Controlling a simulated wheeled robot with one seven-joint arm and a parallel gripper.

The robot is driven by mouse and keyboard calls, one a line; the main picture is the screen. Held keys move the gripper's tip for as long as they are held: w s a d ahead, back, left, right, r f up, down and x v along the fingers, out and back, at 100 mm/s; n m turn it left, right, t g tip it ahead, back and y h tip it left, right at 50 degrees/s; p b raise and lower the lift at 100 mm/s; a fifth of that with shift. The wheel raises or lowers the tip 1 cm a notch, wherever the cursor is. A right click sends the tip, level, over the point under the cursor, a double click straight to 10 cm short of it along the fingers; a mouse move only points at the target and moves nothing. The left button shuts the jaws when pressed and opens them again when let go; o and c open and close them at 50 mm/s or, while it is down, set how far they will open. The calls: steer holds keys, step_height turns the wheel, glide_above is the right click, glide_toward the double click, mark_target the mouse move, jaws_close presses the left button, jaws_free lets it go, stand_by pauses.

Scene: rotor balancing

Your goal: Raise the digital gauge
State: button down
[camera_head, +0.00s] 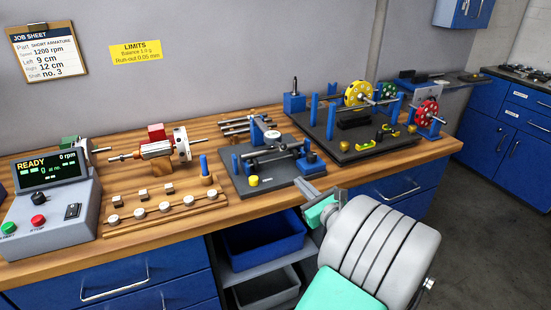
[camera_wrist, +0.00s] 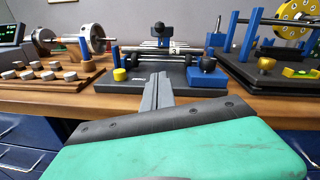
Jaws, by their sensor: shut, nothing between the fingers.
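The run-out fixture has a dark grey base (camera_head: 243,178) and stands mid-bench. A small round-faced device that looks like the digital gauge (camera_head: 272,135) sits at the fixture's back, above a grey shaft (camera_head: 275,153). In the wrist view the gauge (camera_wrist: 159,30) is a dark block on a post, behind the shaft marked 3. Its reading is too small to tell. My gripper (camera_head: 303,187) is at the bench's front edge, in front of the fixture and apart from the gauge. In the wrist view its fingers (camera_wrist: 158,80) are together and empty, pointing at the fixture.
A balancing stand (camera_head: 380,151) with yellow, green and red discs is to the right. An armature (camera_head: 157,150) and a wooden strip of pale knobs (camera_head: 165,207) are left.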

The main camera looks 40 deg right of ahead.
steer(key=shift+m, duration=0.4)
steer(key=x, duration=0.6)
steer(key=d+x, duration=0.1)
steer(key=x, duration=0.2)
steer(key=shift+w+r, duration=0.3)
steer(key=r, duration=0.3)
steer(key=shift+w+h+p, duration=0.3)
steer(key=shift+h, duration=0.1)
steer(key=shift+w+a+r, duration=0.1)
steer(key=shift+w+r, duration=0.05)
steer(key=shift+r, duration=0.25)
